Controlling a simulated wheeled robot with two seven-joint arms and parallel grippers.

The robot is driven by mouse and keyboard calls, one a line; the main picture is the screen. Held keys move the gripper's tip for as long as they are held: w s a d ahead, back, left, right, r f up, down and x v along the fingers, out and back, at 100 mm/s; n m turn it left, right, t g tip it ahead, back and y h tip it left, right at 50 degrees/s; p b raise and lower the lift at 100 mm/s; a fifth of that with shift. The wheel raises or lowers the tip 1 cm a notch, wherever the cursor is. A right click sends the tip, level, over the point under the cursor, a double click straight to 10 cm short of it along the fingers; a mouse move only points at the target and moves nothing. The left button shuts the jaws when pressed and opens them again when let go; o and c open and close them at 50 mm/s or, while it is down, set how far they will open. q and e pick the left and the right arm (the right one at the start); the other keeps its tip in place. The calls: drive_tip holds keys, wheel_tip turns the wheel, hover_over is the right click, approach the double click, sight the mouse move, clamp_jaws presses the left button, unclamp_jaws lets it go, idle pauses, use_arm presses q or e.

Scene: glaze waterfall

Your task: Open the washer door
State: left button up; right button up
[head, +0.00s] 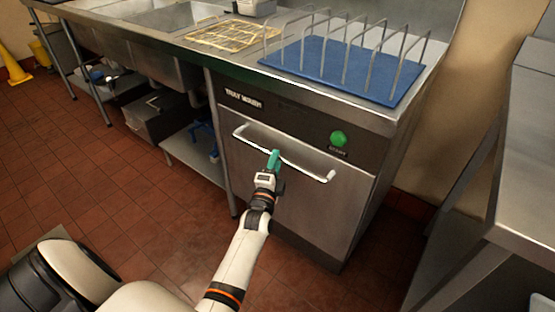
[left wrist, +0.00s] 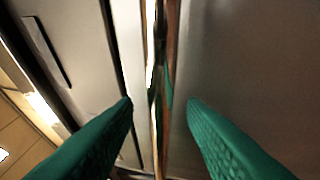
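A bright horizontal bar handle (head: 318,176) runs across the upper door. My left gripper (head: 274,158), with green fingers, is at the middle of this bar. In the left wrist view its two fingers (left wrist: 160,102) are spread apart. A thin shiny upright strip, seemingly the handle (left wrist: 156,80), shows between them; I cannot tell if either finger touches it. My right gripper is not in view.
A green button (head: 338,139) sits on the panel above the handle. A blue mat (head: 330,60) with wire racks lies on the counter. A steel table (head: 525,190) stands at the right. Open tiled floor (head: 90,190) lies at the left.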

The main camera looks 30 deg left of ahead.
use_arm(q)
drive_tip(key=shift+x, duration=1.1)
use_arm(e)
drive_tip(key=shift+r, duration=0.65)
use_arm(q)
clamp_jaws()
drive_tip(key=shift+s+f, duration=0.1)
drive_tip(key=shift+s, duration=0.05)
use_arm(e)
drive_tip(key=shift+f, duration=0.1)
